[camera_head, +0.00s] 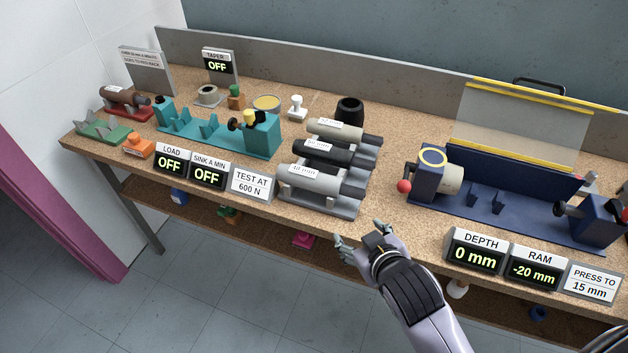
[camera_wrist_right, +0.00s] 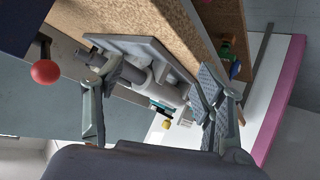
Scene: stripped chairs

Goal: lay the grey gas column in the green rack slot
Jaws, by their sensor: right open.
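Three gas columns lie side by side on grey cradles in the middle of the bench: a grey one (camera_head: 322,181) in front, a black one (camera_head: 325,153) behind it and a beige-grey one (camera_head: 350,130) at the back. The green rack (camera_head: 103,131) with grey notched supports is at the bench's far left, with no column on it. My right gripper (camera_head: 360,238) is open and empty at the bench's front edge, right of and in front of the grey column. In the right wrist view, the grey column (camera_wrist_right: 172,93) shows beyond the open fingers (camera_wrist_right: 158,80). My left gripper is out of view.
A red rack with a brown column (camera_head: 122,97) stands behind the green rack. A blue press (camera_head: 490,205) stands right.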

